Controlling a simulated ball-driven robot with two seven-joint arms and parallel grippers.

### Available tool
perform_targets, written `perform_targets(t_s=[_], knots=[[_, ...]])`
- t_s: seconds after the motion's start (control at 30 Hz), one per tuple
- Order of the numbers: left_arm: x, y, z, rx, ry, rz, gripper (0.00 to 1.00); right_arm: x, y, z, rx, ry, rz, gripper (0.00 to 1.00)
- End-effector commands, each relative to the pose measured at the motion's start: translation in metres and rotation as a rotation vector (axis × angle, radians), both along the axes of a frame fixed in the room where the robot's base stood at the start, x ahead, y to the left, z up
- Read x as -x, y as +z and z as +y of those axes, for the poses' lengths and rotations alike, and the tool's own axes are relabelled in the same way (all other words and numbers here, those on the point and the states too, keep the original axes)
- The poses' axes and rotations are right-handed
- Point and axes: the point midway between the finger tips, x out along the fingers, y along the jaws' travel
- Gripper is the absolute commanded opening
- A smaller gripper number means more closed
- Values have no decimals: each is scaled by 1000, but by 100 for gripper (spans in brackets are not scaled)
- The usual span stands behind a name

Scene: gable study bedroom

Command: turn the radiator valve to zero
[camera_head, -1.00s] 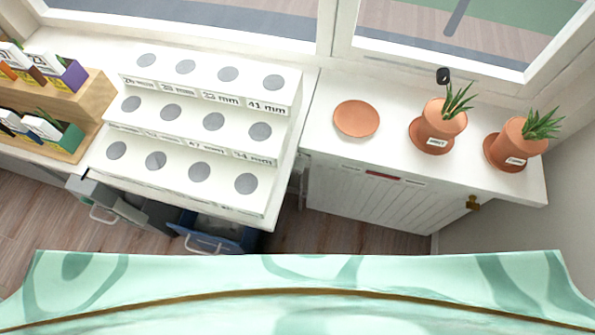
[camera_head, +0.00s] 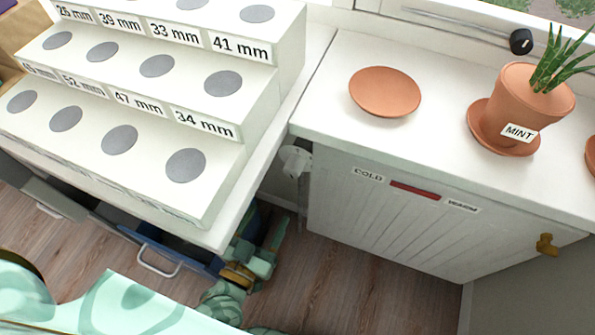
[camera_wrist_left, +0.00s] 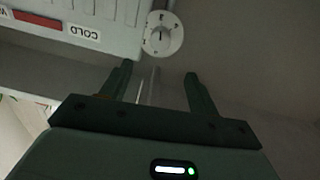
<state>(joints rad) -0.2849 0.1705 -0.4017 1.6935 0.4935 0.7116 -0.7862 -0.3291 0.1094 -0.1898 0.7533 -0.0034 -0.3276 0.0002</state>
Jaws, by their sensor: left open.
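The radiator valve (camera_head: 295,160) is a white round dial at the left end of the white slatted radiator front (camera_head: 400,215), low in the gap beside the stepped stand. In the left wrist view the dial (camera_wrist_left: 162,33) shows its face with small marks and a dark pointer line; the marks are too small to read. My left gripper (camera_head: 264,228) is below the valve in the head view, partly hidden by the stand's edge. In the left wrist view its two fingers (camera_wrist_left: 158,72) are apart and empty, with the dial just beyond the tips, not touching. My right gripper is not in view.
The stepped stand (camera_head: 235,135) with grey discs overhangs the left side of the gap. A blue drawer (camera_head: 170,256) stands open below it. A COLD/WARM strip with a red bar (camera_head: 415,190) is on the radiator front. A terracotta saucer (camera_head: 385,92) and mint pot (camera_head: 520,100) stand above.

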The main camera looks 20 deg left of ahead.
Motion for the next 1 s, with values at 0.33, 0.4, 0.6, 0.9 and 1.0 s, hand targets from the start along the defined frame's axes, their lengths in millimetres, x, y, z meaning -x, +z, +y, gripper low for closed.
perform_targets(t_s=[0.33, 0.4, 0.6, 0.9, 1.0], knots=[[-88, -5, -5, 1, 1, 1, 61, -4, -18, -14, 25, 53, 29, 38], [-103, -5, -6, 1, 1, 2, 61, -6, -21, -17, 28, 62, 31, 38], [-131, -3, -8, -1, 0, 4, 61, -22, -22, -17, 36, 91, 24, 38], [-139, -1, -8, -2, -1, 3, 61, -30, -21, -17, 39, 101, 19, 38], [-139, -1, -8, -2, -1, 3, 58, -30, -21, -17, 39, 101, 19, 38]])
